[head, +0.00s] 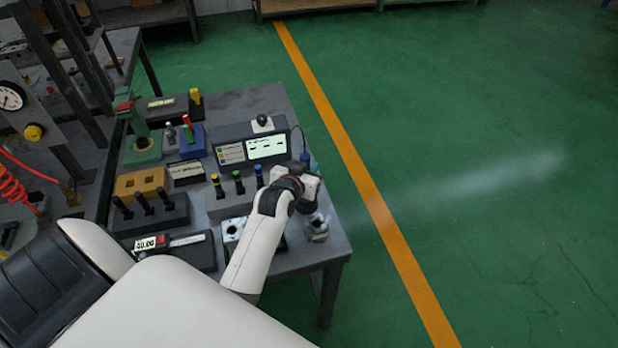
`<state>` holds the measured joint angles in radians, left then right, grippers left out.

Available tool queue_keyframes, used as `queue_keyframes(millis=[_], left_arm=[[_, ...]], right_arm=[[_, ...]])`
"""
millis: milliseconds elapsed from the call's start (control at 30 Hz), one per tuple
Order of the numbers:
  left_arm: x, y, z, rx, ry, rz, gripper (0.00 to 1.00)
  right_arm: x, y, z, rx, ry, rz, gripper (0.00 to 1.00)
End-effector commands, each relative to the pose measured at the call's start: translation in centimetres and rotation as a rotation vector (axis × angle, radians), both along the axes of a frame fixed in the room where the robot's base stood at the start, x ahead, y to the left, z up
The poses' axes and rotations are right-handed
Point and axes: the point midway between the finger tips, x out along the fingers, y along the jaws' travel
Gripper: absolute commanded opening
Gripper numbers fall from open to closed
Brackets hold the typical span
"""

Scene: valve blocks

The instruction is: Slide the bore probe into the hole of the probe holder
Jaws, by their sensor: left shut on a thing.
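My left gripper (309,196) is at the right edge of the grey table, pointing down. It is shut on what looks like the bore probe, whose dark blue upper end (304,158) shows just above the gripper, with a thin cable near it. The probe's lower part is hidden by the gripper. A small pale block with a dark round top (262,122), behind the readout box, may be the probe holder; its hole is not clear. It stands apart from the gripper, behind and to the left. My right gripper is not in view.
A readout box (250,150) with a lit screen stands between. A grey stand with yellow, green and blue-topped pins (217,190) is left of my arm. Metal valve blocks (232,230) (318,230) sit near the front. A caliper case (170,255) lies front left.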

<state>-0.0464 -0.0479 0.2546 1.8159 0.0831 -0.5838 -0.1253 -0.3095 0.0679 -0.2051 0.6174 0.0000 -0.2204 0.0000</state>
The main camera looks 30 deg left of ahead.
Motion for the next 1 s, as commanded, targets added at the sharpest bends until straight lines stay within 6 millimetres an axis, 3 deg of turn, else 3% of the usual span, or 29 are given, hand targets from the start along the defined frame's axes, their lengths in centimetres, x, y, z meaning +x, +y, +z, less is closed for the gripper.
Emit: queue_keyframes(millis=[233, 667, 700, 800, 1000], left_arm=[[0.0, 0.0, -3.2, 0.000, 0.001, 0.000, 0.00], [0.0, 0.0, -3.9, 0.000, -0.001, 0.000, 0.00], [0.0, 0.0, -3.9, 0.000, 0.000, 0.000, 0.29], [0.0, 0.0, -3.9, 0.000, 0.001, 0.000, 0.45], [0.0, 0.0, -3.9, 0.000, 0.001, 0.000, 0.45]], right_arm=[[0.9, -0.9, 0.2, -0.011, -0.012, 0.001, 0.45], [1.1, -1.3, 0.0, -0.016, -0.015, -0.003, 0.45], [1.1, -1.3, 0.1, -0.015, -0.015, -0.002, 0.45], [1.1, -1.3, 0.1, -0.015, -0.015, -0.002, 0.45], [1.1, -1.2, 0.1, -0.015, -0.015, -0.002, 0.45]])
